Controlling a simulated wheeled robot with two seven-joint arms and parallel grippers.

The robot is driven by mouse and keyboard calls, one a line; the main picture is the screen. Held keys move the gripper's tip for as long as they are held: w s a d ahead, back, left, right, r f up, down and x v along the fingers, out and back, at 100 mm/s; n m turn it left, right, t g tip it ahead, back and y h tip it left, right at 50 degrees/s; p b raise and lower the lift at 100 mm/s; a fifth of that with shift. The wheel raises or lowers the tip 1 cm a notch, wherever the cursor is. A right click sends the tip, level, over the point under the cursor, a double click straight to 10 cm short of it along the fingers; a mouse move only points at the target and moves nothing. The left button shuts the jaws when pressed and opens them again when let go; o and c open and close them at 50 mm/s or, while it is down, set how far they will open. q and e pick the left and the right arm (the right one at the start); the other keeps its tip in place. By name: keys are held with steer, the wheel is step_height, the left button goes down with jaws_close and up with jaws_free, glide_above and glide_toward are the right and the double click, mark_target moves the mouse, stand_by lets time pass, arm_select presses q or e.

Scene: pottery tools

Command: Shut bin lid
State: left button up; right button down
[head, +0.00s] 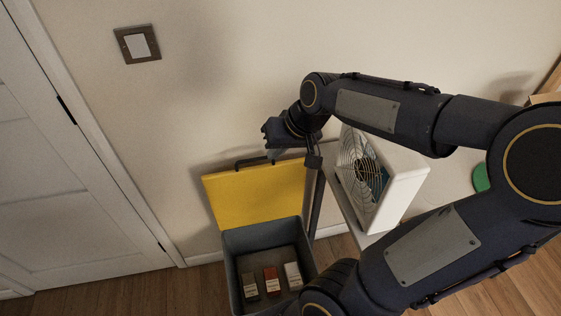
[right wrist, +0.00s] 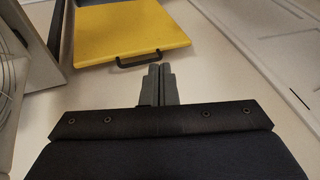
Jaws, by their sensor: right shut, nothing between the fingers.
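The bin (head: 232,262) is a grey open box on the floor. Its yellow lid (head: 255,195) stands raised at the back of the bin, on the wall side, with a dark handle (head: 250,161) at its top edge. The lid (right wrist: 130,32) and handle (right wrist: 137,60) also show in the right wrist view. My right gripper (head: 272,154) is shut and empty, close to the lid's top edge by the handle. In the right wrist view its fingertips (right wrist: 159,68) are just below the handle; I cannot tell whether they touch it. My left gripper is not in view.
Several small boxes (head: 271,280) lie inside the bin. A white fan unit (head: 400,185) stands right of the bin on a stand. The wall is close behind the lid, and a white door (head: 75,190) is on the left.

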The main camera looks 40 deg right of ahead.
steer(key=w+d+f+h+b, duration=0.1)
steer(key=w+d+f+b, duration=0.1)
steer(key=w+d+f, duration=0.2)
steer(key=w+d+f+g+h+b, duration=0.1)
steer(key=w+d+f+b, duration=0.2)
steer(key=f, duration=0.8)
steer(key=w+d+f+m+h+b, duration=0.1)
steer(key=w+d+f+b, duration=0.2)
steer(key=w+d+f, duration=0.3)
steer(key=shift+w+d+f+h, duration=0.4)
steer(key=shift+w+f, duration=0.3)
steer(key=shift+f, duration=0.1)
steer(key=shift+f, duration=0.1)
